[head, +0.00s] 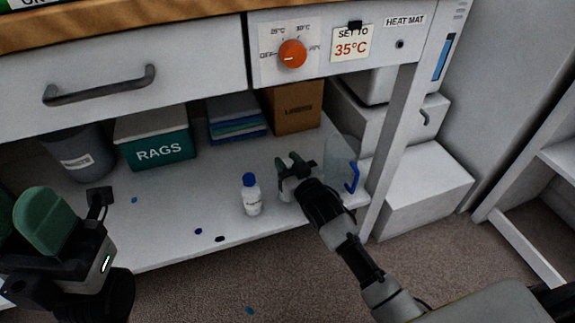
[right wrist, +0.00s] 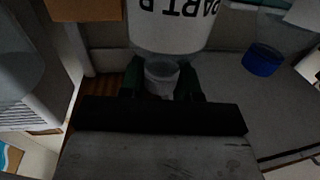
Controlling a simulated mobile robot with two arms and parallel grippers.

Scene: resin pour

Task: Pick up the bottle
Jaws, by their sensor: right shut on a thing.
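In the head view my right gripper (head: 289,163) is over the shelf, shut on a white bottle (head: 286,191) that it partly hides. The right wrist view shows this bottle (right wrist: 168,32) close up, with upside-down lettering that begins "PART". Its narrow pale neck or cap (right wrist: 162,74) sits between the green finger pads. I cannot tell whether its base touches the shelf. A second white bottle with a blue cap (head: 251,197) stands upright just left of it. My left gripper (head: 28,222) is at the left edge, partly cut off, with no object seen in it.
A clear jug with a blue handle (head: 341,158) stands right of the right gripper. The bench drawer (head: 120,75) overhangs the shelf.

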